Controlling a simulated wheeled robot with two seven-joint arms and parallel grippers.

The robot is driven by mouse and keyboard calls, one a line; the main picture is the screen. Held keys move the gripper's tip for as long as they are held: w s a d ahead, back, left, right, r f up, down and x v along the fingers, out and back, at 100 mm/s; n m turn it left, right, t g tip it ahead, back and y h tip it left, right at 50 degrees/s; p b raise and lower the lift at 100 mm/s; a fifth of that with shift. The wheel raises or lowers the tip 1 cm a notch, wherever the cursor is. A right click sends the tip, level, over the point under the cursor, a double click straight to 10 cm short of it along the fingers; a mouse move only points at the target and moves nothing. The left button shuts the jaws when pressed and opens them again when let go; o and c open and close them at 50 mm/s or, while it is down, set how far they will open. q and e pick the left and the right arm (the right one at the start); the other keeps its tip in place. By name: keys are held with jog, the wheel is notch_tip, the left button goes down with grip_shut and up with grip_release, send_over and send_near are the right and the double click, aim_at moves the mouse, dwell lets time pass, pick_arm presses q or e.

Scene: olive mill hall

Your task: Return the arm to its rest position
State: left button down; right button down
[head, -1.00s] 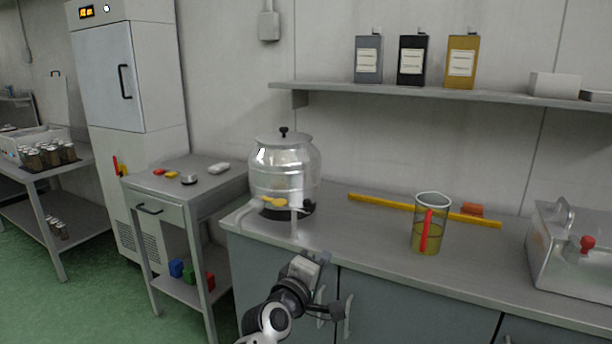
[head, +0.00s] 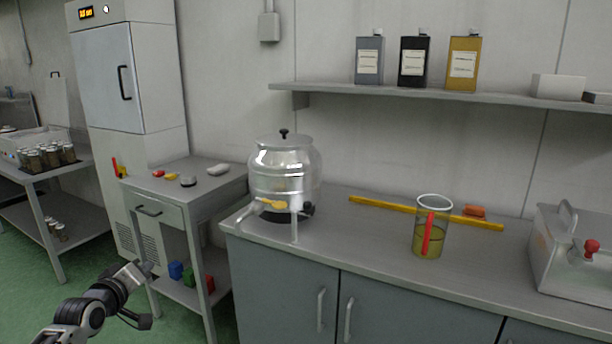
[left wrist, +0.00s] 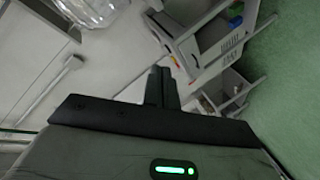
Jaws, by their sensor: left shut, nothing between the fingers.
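My left arm comes in at the bottom left of the head view. Its left gripper (head: 146,268) is in front of the small side table (head: 150,191), apart from it, over the green floor. In the left wrist view the two dark fingers (left wrist: 161,88) are together with nothing between them. My right gripper does not show in either view.
A steel urn (head: 284,178) with a yellow-handled tap stands on the counter (head: 350,262). A jug (head: 431,240) of yellowish liquid stands right of it, near a yellow bar (head: 370,204). Green floor (head: 30,290) is free at the left.

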pick_arm(q)
jog(key=a+r, duration=0.1)
jog(key=a, duration=0.3)
jog(key=s+d+f+m+g, duration=0.2)
jog(key=s+d+f+m, duration=0.15)
jog(key=s+f, duration=0.45)
jog(key=s+d+f+m+g, duration=0.1)
jog(key=s+d+f+m, duration=0.25)
jog(key=s+f, duration=0.4)
jog(key=s+d+f+m+g+h, duration=0.1)
jog(key=s+d+f+m+g, duration=0.2)
jog(key=s, duration=0.8)
jog(key=s+d+f+m, duration=0.3)
jog(key=s+d+m, duration=0.15)
jog(key=s, duration=0.65)
jog(key=w+d+n, duration=0.1)
jog(key=d+n, duration=0.3)
jog(key=d, duration=0.6)
jog(key=shift+t+h, duration=0.4)
jog(key=shift+w+n, duration=0.1)
jog(key=shift+n, duration=0.15)
